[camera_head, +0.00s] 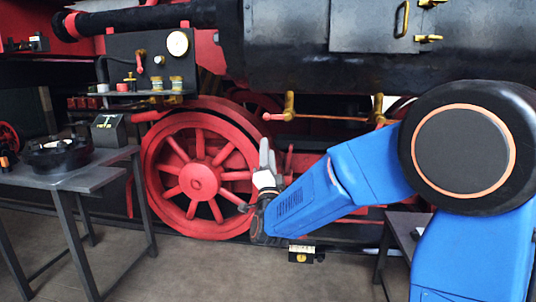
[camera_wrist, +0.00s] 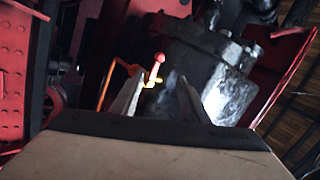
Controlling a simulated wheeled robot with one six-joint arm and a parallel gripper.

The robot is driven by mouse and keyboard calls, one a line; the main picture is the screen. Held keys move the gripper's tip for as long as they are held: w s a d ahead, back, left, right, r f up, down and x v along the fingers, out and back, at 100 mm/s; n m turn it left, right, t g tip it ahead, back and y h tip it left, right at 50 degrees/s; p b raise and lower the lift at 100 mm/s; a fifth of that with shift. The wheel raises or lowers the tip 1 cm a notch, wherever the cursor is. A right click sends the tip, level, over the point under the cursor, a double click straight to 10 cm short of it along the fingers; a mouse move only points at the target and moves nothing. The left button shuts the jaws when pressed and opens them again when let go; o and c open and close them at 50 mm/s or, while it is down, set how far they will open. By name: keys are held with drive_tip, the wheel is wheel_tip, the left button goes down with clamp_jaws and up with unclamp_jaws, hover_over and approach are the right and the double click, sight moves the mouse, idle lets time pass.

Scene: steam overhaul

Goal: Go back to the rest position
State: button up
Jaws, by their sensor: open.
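My gripper (camera_head: 267,158) is at the end of my blue arm, pointing up in front of the red spoked wheel (camera_head: 199,180) of a steam locomotive. The fingers look pale and overlap the wheel's right edge in the head view. In the wrist view my gripper (camera_wrist: 157,97) shows two fingers standing apart, with nothing held between them. A lever with a red knob (camera_wrist: 159,57) and a yellow part shows between the fingertips, seemingly beyond them.
A grey table (camera_head: 85,175) at left bears a black round part (camera_head: 57,153) and a grey box (camera_head: 108,130). A gauge panel (camera_head: 150,62) hangs above the wheel. Another table (camera_head: 400,228) is partly hidden behind my arm.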

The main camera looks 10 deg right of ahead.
drive_tip(key=s+d+f+n+g+y, duration=0.1)
drive_tip(key=s+d+f+n+g, duration=0.4)
drive_tip(key=s, duration=0.9)
drive_tip(key=s+d+f+n+g+y, duration=0.1)
drive_tip(key=s+d+f+n+g, duration=0.4)
drive_tip(key=s, duration=0.9)
drive_tip(key=s+d+f+n+g+y, duration=0.1)
drive_tip(key=s+d+f+n+g, duration=0.4)
drive_tip(key=s+f+g, duration=0.4)
drive_tip(key=s+f, duration=0.3)
drive_tip(key=s, duration=0.2)
drive_tip(key=shift+d, duration=0.4)
drive_tip(key=shift+w+f, duration=0.1)
drive_tip(key=shift+w, duration=0.05)
